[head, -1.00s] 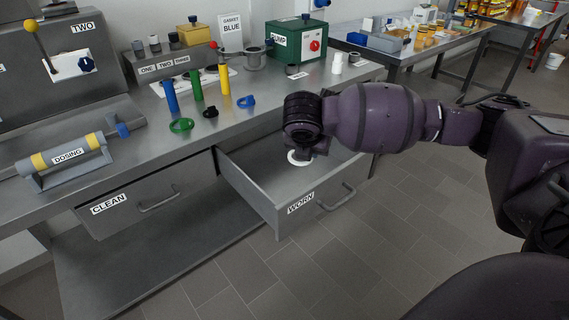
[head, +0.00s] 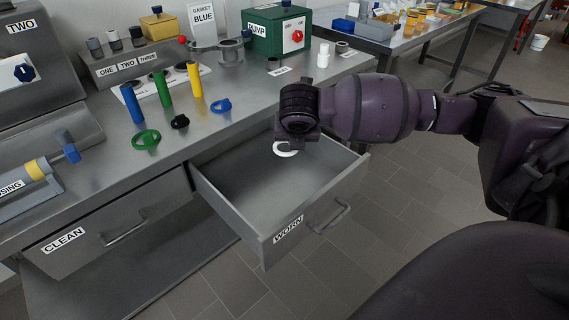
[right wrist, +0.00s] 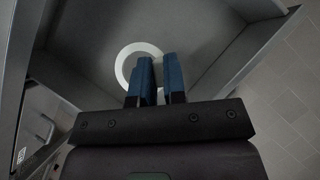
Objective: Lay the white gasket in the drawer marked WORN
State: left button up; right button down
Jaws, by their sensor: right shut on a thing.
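The white gasket (head: 286,150) is a ring held by my right gripper (head: 297,142) over the open drawer marked WORN (head: 287,231). In the right wrist view the gasket (right wrist: 123,70) shows at the blue fingertips (right wrist: 157,62), which are nearly together on its rim. The bare drawer floor (right wrist: 85,38) lies below; the gap between gasket and floor is hard to judge. In the head view the gripper's fingers are mostly hidden by the wrist. My left gripper is not in view.
The drawer marked CLEAN (head: 105,232) is shut, left of the open one. On the bench above are a green ring (head: 146,139), a black ring (head: 180,121), a blue ring (head: 221,106) and a green pump box (head: 279,33). The WORN drawer's inside looks empty.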

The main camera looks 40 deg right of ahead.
notch_tip(320, 180, down, 12)
jog(key=b, duration=0.3)
notch_tip(320, 180, down, 5)
jog(key=shift+f+b, duration=0.1)
jog(key=shift+b, duration=0.85)
jog(key=shift+f, duration=0.1)
jog(key=shift+r, duration=0.2)
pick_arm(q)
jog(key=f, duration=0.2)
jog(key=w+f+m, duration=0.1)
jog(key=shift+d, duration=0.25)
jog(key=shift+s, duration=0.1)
pick_arm(e)
jog(key=shift+f, duration=0.1)
jog(key=c, duration=1.3)
grip_release()
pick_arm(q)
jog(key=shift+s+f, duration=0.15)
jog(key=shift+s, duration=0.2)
pick_arm(e)
jog(key=shift+o, duration=0.6)
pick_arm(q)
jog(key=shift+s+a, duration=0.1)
